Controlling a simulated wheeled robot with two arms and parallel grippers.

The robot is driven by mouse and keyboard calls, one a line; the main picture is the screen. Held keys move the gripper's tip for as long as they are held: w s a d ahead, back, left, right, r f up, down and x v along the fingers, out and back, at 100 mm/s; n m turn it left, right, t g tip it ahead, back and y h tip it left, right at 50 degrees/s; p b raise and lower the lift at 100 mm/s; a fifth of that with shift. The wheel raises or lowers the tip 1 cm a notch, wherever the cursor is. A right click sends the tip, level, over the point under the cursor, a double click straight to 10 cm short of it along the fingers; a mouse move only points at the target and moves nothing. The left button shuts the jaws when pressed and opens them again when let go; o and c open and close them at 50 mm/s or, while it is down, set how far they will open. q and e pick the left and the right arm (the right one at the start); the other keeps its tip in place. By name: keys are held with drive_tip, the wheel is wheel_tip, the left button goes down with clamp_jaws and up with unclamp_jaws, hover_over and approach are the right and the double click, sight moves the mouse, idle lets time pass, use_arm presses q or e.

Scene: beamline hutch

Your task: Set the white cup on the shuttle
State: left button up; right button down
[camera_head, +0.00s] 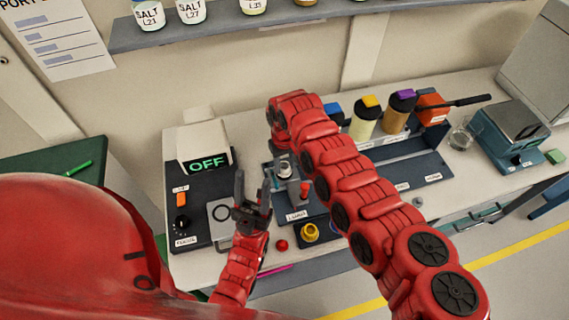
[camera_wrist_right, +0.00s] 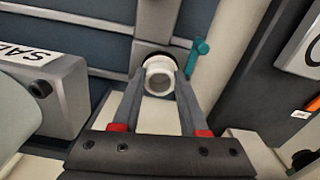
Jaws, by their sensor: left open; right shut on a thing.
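The white cup (camera_wrist_right: 158,67) is between the fingertips of my right gripper (camera_wrist_right: 160,77) in the right wrist view, its round opening facing the camera. My right gripper is shut on it. Just past the cup is a grey block (camera_wrist_right: 157,22) with a dark round edge around the cup; I cannot tell whether this is the shuttle or whether the cup touches it. In the head view the cup shows small (camera_head: 285,168) beside my right arm, which hides part of that area. My left gripper (camera_head: 252,190) is open and empty, left of the cup, fingers pointing up.
A red-topped knob (camera_head: 305,188) and a yellow ring (camera_head: 310,232) are near the cup. Capped bottles (camera_head: 365,118) stand behind my right arm. A hotplate-like device (camera_head: 510,135) is at the right.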

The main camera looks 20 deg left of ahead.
drive_tip(key=shift+f+b, duration=0.45)
drive_tip(key=shift+f, duration=0.1)
idle(0.4)
drive_tip(key=shift+c, duration=2.4)
unclamp_jaws()
drive_tip(key=shift+o, duration=0.6)
drive_tip(key=shift+a+r+p, duration=0.1)
drive_tip(key=shift+r+p, duration=0.35)
drive_tip(key=shift+r, duration=0.05)
wheel_tip(320, 180, up, 16)
drive_tip(key=p, duration=0.5)
drive_tip(key=shift+w+d+r, duration=0.15)
drive_tip(key=shift+d+r, duration=0.05)
drive_tip(key=shift+d, duration=0.05)
